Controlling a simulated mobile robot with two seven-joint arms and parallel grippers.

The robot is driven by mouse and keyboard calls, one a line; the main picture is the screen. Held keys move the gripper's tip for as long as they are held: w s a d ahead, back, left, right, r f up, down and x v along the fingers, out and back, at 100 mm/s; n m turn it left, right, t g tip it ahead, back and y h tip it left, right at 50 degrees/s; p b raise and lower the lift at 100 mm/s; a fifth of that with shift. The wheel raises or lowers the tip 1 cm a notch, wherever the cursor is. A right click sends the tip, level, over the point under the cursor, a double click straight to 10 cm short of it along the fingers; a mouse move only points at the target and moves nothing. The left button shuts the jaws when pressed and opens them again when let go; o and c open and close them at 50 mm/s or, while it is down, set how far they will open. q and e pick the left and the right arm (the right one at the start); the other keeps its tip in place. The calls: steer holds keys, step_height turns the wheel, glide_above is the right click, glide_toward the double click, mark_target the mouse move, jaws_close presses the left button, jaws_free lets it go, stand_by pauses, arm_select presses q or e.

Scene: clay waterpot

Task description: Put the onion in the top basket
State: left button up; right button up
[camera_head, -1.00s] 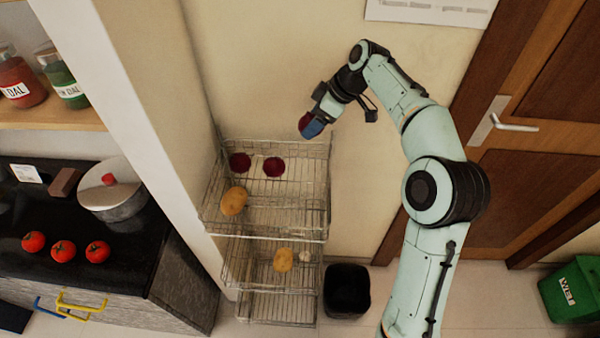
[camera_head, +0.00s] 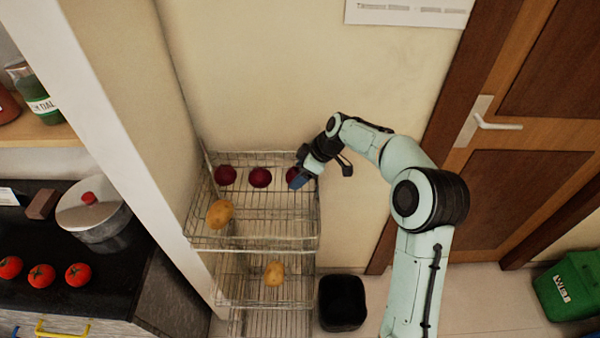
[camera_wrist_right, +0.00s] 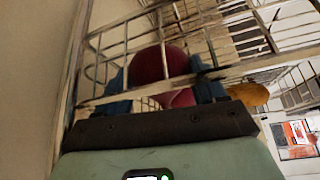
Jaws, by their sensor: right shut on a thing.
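The dark red onion (camera_head: 292,173) is held in my right gripper (camera_head: 298,178), at the right back corner of the wire top basket (camera_head: 262,216). In the right wrist view the onion (camera_wrist_right: 158,66) sits between the blue fingers, with basket wires around it. I cannot tell whether it touches the basket floor. Two more dark red onions, one at the left (camera_head: 225,175) and one in the middle (camera_head: 260,177), lie in a row along the back of the top basket. My left gripper is not in view.
A potato (camera_head: 220,213) lies at the top basket's front left, and another (camera_head: 274,273) in the basket below. A black bin (camera_head: 342,303) stands right of the rack. A wall closes the back, and a counter with tomatoes (camera_head: 42,276) is at left.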

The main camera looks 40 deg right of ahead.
steer(key=o, duration=0.8)
steer(key=shift+f, duration=0.1)
steer(key=shift+d+r, duration=0.1)
steer(key=shift+r, duration=0.3)
steer(key=v, duration=1.1)
steer(key=shift+s+d+r, duration=0.1)
steer(key=shift+s+r, duration=0.05)
steer(key=shift+r, duration=0.1)
